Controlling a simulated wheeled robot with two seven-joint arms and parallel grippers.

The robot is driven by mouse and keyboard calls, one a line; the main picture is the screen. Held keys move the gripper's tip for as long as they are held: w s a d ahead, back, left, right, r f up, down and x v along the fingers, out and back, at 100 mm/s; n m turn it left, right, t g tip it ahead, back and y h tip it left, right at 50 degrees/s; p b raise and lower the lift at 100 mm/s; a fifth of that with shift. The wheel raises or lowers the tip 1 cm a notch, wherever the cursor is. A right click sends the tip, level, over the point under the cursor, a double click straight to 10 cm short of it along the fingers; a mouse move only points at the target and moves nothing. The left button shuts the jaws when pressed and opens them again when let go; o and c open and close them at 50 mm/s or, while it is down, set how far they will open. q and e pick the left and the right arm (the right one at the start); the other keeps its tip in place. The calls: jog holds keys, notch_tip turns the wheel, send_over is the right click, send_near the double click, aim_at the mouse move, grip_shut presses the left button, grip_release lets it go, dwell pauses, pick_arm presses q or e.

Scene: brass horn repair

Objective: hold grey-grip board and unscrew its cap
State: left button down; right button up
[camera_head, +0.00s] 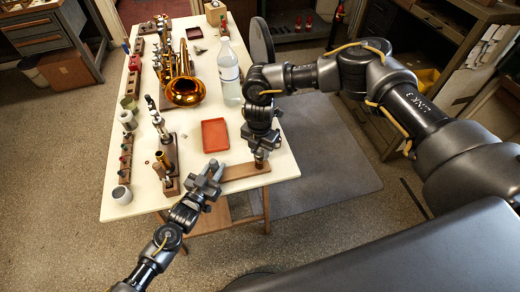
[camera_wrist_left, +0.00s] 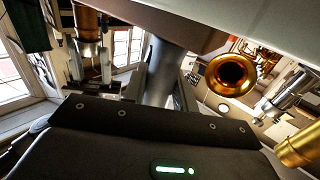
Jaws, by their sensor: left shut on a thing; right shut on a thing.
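The grey-grip board (camera_head: 243,172) is a flat wooden bar at the front edge of the table. My left gripper (camera_head: 212,175) is shut on its left end; in the left wrist view the board's brown underside (camera_wrist_left: 150,18) lies above a grey post (camera_wrist_left: 162,70). My right gripper (camera_head: 260,152) comes down from above on the board's right end and is shut on the cap there. In the left wrist view, my right gripper (camera_wrist_left: 90,72) shows beside a brass cylinder (camera_wrist_left: 88,22). The cap is mostly hidden by the fingers in the head view.
A red tray (camera_head: 215,136) lies just behind the board. A brass horn (camera_head: 184,90) and a clear bottle (camera_head: 229,75) stand farther back. A wooden block with upright metal parts (camera_head: 170,160) is left of my left gripper. Small parts line the table's left edge.

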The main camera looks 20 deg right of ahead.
jog(key=shift+c, duration=1.1)
jog(key=n, duration=0.4)
jog(key=shift+n, duration=0.6)
jog(key=n, duration=0.4)
jog(key=shift+n, duration=0.5)
jog(key=n, duration=0.3)
jog(key=shift+n, duration=1.1)
